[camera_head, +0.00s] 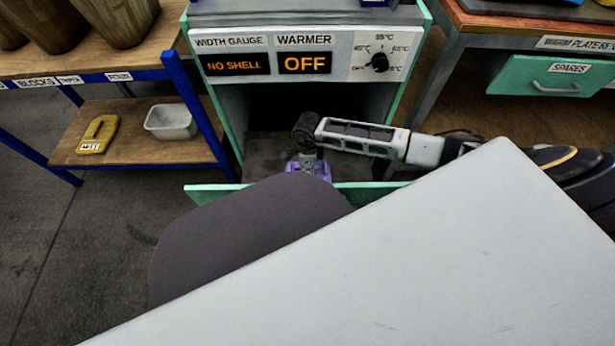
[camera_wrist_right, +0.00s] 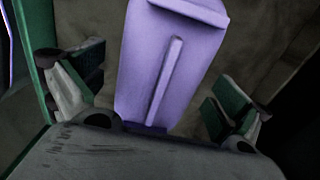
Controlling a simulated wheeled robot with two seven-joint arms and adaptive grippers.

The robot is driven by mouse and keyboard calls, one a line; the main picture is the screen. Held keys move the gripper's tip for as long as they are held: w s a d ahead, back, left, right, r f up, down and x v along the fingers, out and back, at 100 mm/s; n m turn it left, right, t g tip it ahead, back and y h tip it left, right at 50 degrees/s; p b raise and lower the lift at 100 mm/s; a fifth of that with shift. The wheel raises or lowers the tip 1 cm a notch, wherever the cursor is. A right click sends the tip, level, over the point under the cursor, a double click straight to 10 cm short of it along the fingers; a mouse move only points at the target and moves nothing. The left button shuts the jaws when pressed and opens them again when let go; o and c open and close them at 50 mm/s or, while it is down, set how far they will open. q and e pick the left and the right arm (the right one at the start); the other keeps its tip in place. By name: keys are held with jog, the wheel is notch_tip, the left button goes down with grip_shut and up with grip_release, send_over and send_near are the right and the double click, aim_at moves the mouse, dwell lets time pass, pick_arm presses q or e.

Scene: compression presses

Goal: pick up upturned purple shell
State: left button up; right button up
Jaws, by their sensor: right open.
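The purple shell (camera_wrist_right: 165,62) fills the middle of the right wrist view, with a raised rib along its face. In the head view a small part of the purple shell (camera_head: 318,168) shows low in the opening of the green cabinet, the rest hidden by my wrist and a dark panel. My right gripper (camera_wrist_right: 160,105) is open, with one finger on each side of the shell and gaps between fingers and shell. In the head view my right arm reaches in from the right and the right gripper (camera_head: 306,160) points down at the shell. My left gripper is not seen.
The green cabinet (camera_head: 427,45) has a panel reading "NO SHELL" and "OFF" above its opening, and a low green front edge (camera_head: 208,192). A shelf (camera_head: 135,150) at left holds a grey tray (camera_head: 171,122) and a yellow block (camera_head: 99,134). A green spares drawer (camera_head: 548,78) is at right.

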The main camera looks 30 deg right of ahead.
jog(key=c, duration=0.9)
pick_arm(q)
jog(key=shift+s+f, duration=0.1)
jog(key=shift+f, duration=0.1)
pick_arm(e)
jog(key=c, duration=0.5)
jog(key=shift+o, duration=0.2)
jog(key=shift+r, duration=0.15)
